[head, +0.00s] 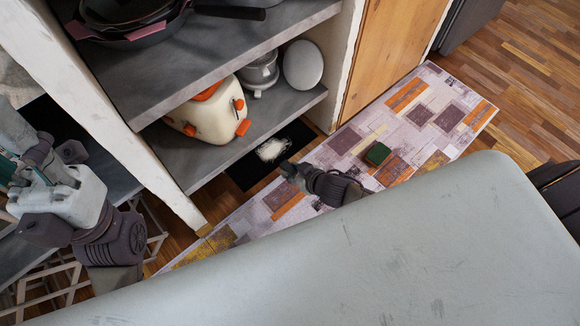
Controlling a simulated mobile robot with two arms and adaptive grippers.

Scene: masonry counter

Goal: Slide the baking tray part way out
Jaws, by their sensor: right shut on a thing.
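The baking tray (246,174) looks like a flat black sheet, low down below the lower shelf, with a whitish patch (272,150) on it. Its front part sticks out from under the shelf over the edge of the rug, and its back part is hidden by the shelf. My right gripper (287,168) is at the tray's front right edge, shut on it. The fingertips are small and dark against the tray. My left gripper (114,272) is at the lower left, away from the tray, and its fingers do not show clearly.
A cream and orange toaster (212,112), a grey pot (260,72) and a round white thing (303,65) stand on the lower shelf. Pans (130,22) sit above. A green block (377,154) lies on the patterned rug (440,120). A wire rack (60,290) is at lower left.

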